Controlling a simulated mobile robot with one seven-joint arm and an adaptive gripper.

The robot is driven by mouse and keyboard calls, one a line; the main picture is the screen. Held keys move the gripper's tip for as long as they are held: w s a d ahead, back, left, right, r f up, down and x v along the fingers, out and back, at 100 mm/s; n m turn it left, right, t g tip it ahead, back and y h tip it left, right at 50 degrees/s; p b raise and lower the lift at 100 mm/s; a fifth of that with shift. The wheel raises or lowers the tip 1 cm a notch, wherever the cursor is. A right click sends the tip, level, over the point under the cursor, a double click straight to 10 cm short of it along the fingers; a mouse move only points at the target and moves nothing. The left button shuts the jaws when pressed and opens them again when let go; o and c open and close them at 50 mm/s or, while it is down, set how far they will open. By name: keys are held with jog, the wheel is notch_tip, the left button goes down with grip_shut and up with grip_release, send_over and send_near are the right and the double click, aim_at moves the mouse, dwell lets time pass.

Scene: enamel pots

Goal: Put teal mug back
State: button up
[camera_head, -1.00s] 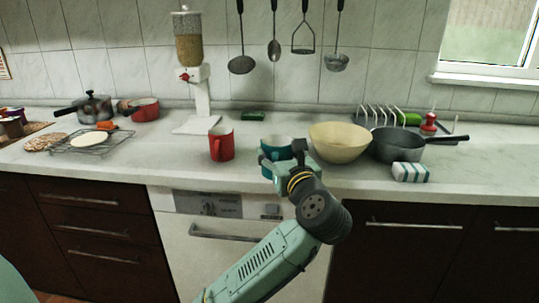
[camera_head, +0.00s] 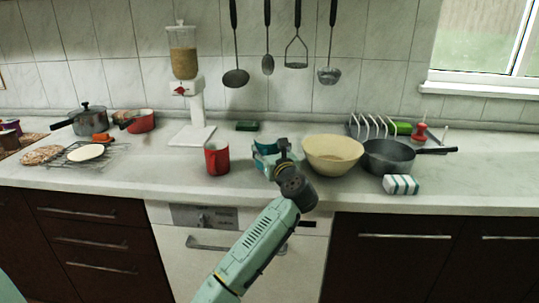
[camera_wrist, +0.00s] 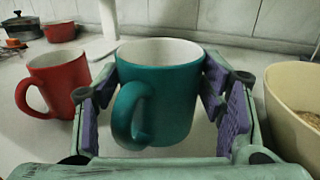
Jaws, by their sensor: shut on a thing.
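The teal mug (camera_wrist: 165,88) is upright between my gripper's purple finger pads in the wrist view, its handle toward the camera and a little left. My gripper (camera_head: 272,152) is shut on it; in the head view the arm and fingers hide most of the mug, and only a bit of teal (camera_head: 266,147) shows. Whether the mug's base touches the counter is hard to tell.
A red mug (camera_head: 217,157) stands close on the left, a cream bowl (camera_head: 332,151) close on the right. A dark saucepan (camera_head: 388,157) and striped sponge (camera_head: 401,185) are further right. A dispenser (camera_head: 185,70) stands behind. The counter's front strip (camera_head: 150,185) is clear.

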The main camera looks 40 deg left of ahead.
jog(key=shift+f, duration=1.25)
jog(key=shift+f, duration=0.15)
jog(key=o, duration=1.9)
jog(key=shift+c, duration=0.2)
